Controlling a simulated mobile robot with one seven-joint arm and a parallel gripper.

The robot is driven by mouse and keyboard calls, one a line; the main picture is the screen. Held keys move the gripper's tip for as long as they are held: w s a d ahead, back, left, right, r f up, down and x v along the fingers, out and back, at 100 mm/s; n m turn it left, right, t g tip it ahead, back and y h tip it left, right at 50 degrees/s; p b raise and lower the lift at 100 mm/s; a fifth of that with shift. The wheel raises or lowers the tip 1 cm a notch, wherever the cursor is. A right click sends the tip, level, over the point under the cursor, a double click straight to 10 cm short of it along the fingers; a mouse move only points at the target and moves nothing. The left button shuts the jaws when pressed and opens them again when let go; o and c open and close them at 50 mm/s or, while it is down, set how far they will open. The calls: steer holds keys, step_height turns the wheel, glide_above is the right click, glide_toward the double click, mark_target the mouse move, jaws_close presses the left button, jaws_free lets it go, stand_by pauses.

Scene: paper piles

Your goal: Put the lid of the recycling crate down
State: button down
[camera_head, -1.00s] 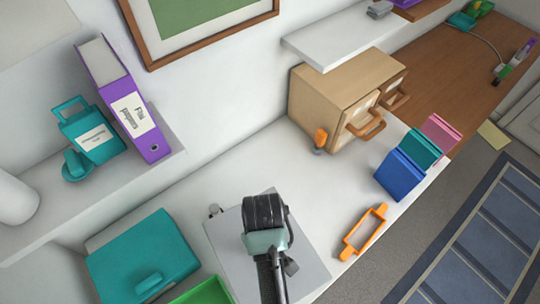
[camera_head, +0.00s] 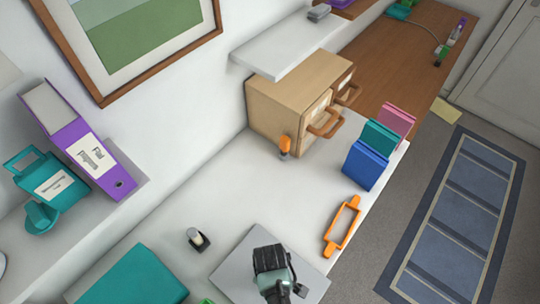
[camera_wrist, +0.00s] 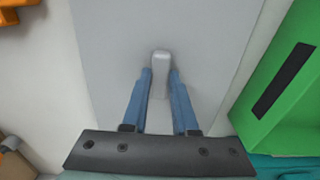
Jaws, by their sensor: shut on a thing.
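A flat grey lid-like panel (camera_head: 232,268) is low in the head view, over the white worktop. It fills the middle of the wrist view (camera_wrist: 110,60), with a small pale grey handle (camera_wrist: 160,62) on it. My gripper (camera_wrist: 160,80) has its two blue fingers closed on this handle from either side. In the head view my gripper (camera_head: 275,280) covers part of the panel, and its fingertips are hidden. I cannot tell whether the panel touches a surface beneath. No crate body shows under it.
A green box (camera_wrist: 275,60) with a dark strip stands close to the panel's right in the wrist view. A teal box (camera_head: 130,280), a small dark holder (camera_head: 199,241), an orange frame (camera_head: 342,228) and upright blue folder (camera_head: 365,166) surround it. The worktop's middle is clear.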

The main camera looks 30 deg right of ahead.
steer(key=shift+f, duration=0.35)
steer(key=shift+f, duration=0.1)
steer(key=c, duration=0.7)
jaws_free()
step_height(320, 180, up, 12)
steer(key=shift+r, duration=0.1)
